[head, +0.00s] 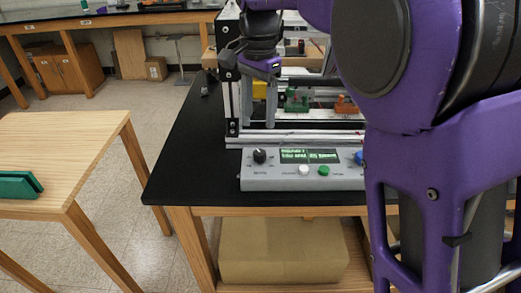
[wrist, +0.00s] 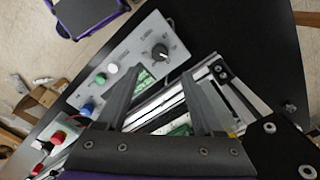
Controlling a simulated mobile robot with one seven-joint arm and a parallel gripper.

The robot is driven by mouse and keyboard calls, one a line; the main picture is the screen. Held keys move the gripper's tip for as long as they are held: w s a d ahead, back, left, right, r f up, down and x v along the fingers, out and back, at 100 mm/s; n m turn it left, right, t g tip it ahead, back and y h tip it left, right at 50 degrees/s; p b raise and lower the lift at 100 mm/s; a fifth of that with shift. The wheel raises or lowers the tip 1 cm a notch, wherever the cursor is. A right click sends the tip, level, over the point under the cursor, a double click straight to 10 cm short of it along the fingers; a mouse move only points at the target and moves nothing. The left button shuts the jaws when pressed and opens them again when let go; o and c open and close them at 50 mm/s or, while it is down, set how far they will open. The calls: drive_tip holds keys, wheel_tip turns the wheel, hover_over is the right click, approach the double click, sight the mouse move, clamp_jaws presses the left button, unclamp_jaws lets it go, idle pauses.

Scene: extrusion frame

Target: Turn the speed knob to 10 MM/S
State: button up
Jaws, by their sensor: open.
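The light grey control box (head: 280,183) stands at the front edge of the black bench. Its black knob (head: 259,156) is at the box's left end; in the wrist view the knob (wrist: 160,53) shows a pale pointer line, and its scale print is too small to read. A lit green display (head: 308,156) sits right of the knob; its text is not legible. My gripper (head: 259,122) is open and empty, fingers pointing down, above and behind the knob and apart from it. In the wrist view the knob appears just beyond the gap between my fingertips (wrist: 161,73).
The box also carries a white button (head: 303,170), a green button (head: 324,170) and a blue knob (head: 359,157). Metal extrusion rails (head: 300,138) run right behind it, near my fingers. Bare black benchtop (head: 185,150) lies left. A wooden table (head: 85,135) stands farther left.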

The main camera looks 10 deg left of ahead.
sight(260, 152)
wheel_tip(260, 152, down, 10)
drive_tip(key=shift+f+b, duration=0.2)
drive_tip(key=shift+b, duration=0.8)
clamp_jaws()
